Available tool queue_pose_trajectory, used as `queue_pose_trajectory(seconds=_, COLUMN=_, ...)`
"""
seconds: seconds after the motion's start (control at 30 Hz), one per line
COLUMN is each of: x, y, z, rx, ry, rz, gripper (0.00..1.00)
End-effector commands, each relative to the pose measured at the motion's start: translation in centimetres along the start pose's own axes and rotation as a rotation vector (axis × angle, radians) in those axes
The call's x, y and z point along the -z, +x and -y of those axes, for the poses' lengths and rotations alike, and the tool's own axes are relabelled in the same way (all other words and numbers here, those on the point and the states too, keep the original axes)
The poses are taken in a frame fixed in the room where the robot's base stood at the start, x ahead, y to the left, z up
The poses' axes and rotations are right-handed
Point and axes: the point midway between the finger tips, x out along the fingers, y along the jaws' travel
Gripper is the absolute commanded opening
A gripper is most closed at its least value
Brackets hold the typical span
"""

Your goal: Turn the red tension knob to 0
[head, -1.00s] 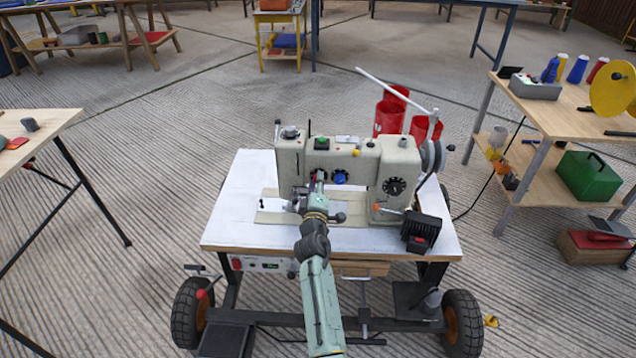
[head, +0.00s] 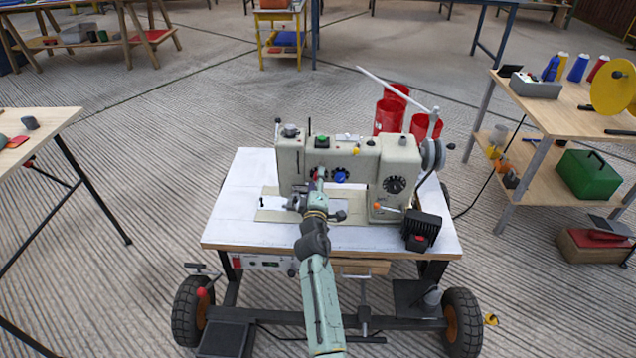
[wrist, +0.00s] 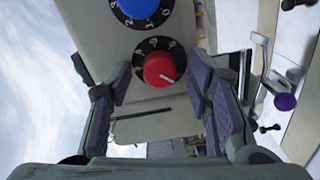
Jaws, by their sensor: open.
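The red tension knob (wrist: 159,69) shows in the wrist view on a black numbered dial, its white pointer line toward the lower right. The dial's numbers are too small and partly covered to read surely. My gripper (wrist: 160,76) is open, with one purple-padded finger on each side of the red knob; gaps show between knob and pads. In the head view my gripper (head: 318,182) is at the front of the pale sewing machine (head: 345,160), where the arm mostly hides the red knob.
A blue knob (wrist: 138,9) on a similar dial sits close to the red one; it also shows in the head view (head: 340,176). The machine stands on a wheeled white-topped table (head: 232,215). Red spools (head: 388,117) stand behind it. A side bench (head: 560,118) is at the right.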

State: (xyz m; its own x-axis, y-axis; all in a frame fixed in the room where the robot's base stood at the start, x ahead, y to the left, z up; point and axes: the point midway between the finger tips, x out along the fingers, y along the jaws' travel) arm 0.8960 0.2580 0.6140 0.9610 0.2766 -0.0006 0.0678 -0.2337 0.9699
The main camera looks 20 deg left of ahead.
Motion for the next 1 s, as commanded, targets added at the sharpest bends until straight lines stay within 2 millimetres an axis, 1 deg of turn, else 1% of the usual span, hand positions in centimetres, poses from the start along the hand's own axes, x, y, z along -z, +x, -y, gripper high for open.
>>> queue_pose_trajectory(seconds=0.17, x=0.0, y=-0.1, z=0.0, rx=0.000, ry=0.001, rz=0.000, gripper=0.46)
queue_pose_trajectory(seconds=0.27, x=-0.1, y=-0.9, z=0.0, rx=0.000, ry=0.002, rz=0.001, gripper=0.46)
queue_pose_trajectory(seconds=0.37, x=-0.1, y=-2.5, z=0.1, rx=0.000, ry=0.003, rz=0.001, gripper=0.46)
queue_pose_trajectory(seconds=0.6, x=-0.1, y=-7.6, z=0.1, rx=0.001, ry=0.005, rz=0.002, gripper=0.46)
queue_pose_trajectory(seconds=0.7, x=-0.1, y=-9.4, z=0.1, rx=0.002, ry=0.003, rz=0.002, gripper=0.46)
queue_pose_trajectory(seconds=0.83, x=0.0, y=-11.1, z=0.1, rx=0.001, ry=0.002, rz=0.001, gripper=0.46)
queue_pose_trajectory(seconds=1.0, x=0.0, y=-12.0, z=0.0, rx=0.000, ry=0.000, rz=0.000, gripper=0.46)
